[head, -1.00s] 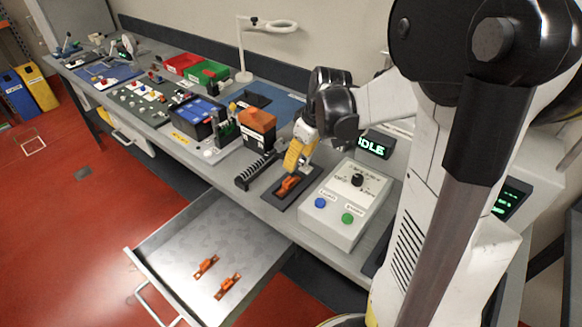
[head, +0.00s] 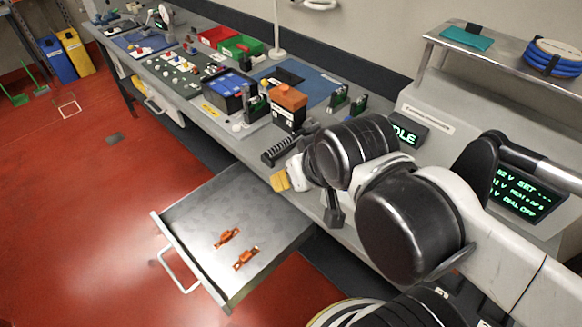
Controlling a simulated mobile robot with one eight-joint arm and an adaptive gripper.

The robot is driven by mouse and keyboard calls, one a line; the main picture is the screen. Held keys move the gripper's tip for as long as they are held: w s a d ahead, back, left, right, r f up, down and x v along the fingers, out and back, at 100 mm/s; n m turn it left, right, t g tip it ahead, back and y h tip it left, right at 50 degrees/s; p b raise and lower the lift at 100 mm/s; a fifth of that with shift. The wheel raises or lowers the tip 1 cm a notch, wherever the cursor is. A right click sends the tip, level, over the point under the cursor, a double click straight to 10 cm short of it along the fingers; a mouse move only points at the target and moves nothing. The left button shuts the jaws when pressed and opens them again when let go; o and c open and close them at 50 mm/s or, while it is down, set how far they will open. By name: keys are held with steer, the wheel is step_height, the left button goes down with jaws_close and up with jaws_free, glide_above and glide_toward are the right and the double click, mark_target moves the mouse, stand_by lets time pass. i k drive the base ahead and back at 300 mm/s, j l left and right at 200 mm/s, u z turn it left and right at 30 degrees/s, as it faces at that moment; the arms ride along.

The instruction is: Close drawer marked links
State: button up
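An open drawer (head: 200,223) extends out from under the front of the workbench (head: 218,133). Its bar handle (head: 180,273) is on the front panel at the lower left. Two orange links (head: 227,238) (head: 246,257) lie apart on the drawer's grey floor. I cannot read a marking on the drawer. My gripper (head: 279,181), with yellow fingertips, is at the bench's front edge, above the back part of the drawer in the picture and apart from the handle. Its fingertips are small and I cannot tell whether they are open.
A black ribbed part (head: 283,149) and an orange-topped battery (head: 289,107) stand on the bench near my gripper. My arm hides much of the bench's right end. Red floor (head: 90,220) in front of the drawer is clear.

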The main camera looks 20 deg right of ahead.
mark_target(238, 198)
steer(key=j+u, duration=0.7)
